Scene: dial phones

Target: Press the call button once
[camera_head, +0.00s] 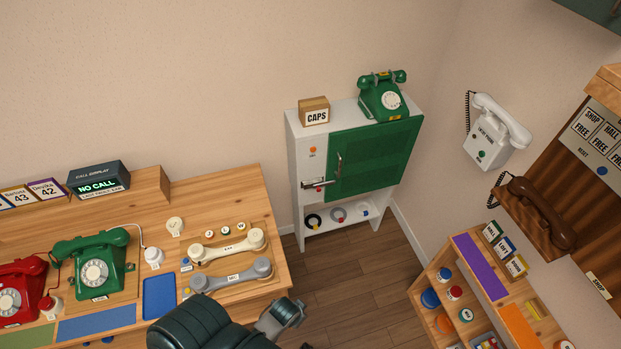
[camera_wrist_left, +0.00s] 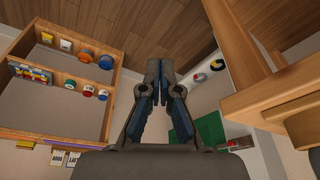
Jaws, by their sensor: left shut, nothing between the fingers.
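A small round orange button (camera_head: 313,150) with a tiny label under it, too small to read, sits on the upper front of a white cabinet (camera_head: 296,175), left of its green door (camera_head: 375,158). A wall phone (camera_head: 500,130) at the right has a small green button (camera_head: 481,154). I cannot tell from the labels which is the call button. My left gripper (camera_head: 291,311) is near the bottom middle, beyond the desk's right end, apart from both buttons. It is shut and empty; its closed fingers (camera_wrist_left: 160,75) show in the left wrist view. My right gripper is not seen.
The wooden desk (camera_head: 225,200) holds red and green dial phones, two handsets and a NO CALL display (camera_head: 98,178). A green phone (camera_head: 382,97) and CAPS box (camera_head: 314,112) top the cabinet. A low shelf (camera_head: 425,300) stands right. Bare floor (camera_head: 350,265) lies between.

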